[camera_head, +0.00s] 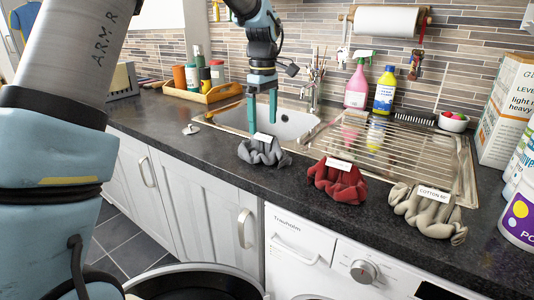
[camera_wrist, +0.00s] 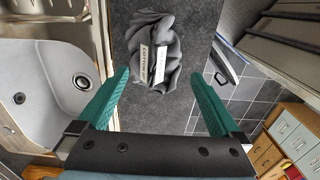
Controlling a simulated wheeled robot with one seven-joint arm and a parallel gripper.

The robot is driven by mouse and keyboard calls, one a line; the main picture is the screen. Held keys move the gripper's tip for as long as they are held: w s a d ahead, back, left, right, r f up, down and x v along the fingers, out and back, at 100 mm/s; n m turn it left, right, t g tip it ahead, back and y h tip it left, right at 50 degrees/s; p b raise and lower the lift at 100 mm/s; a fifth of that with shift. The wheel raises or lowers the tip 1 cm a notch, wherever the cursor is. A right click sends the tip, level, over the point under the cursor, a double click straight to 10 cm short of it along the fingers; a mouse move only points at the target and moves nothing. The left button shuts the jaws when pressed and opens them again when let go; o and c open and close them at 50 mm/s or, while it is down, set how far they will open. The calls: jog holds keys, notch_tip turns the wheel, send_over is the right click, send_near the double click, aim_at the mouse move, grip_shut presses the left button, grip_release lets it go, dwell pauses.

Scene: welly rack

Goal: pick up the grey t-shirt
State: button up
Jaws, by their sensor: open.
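The grey t-shirt (camera_head: 264,153) lies crumpled on the dark countertop, in front of the sink, at the left of a row of three garments. A white label sits on it. In the wrist view the grey t-shirt (camera_wrist: 153,50) lies ahead of the fingertips, between their lines, with its label lettering too small to read surely. My gripper (camera_head: 262,107) is above the t-shirt, pointing down. In the wrist view my gripper (camera_wrist: 164,82) has its green fingers wide apart with nothing between them. It seems not to touch the cloth.
A red garment (camera_head: 338,181) and a beige garment (camera_head: 429,213), both labelled, lie to the right. The sink (camera_head: 284,124) and its drainer (camera_head: 400,145) are behind. A wooden tray (camera_head: 205,95) with jars stands back left. The counter left of the t-shirt is mostly clear.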

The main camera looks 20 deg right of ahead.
aim_at(263, 144)
jog(key=shift+w+f+p, duration=0.2)
jog(key=shift+f+p, duration=0.75)
jog(key=shift+f, duration=2)
jog(key=shift+a, duration=0.1)
jog(key=c, duration=1.3)
jog(key=shift+c, duration=0.2)
jog(key=shift+r, duration=0.25)
jog(key=shift+c, duration=1.1)
notch_tip(263, 144, up, 10)
jog(key=shift+f+b, duration=0.2)
jog(key=shift+b, duration=0.85)
grip_shut()
jog(key=o, duration=1.2)
grip_release()
jog(key=shift+o, duration=0.2)
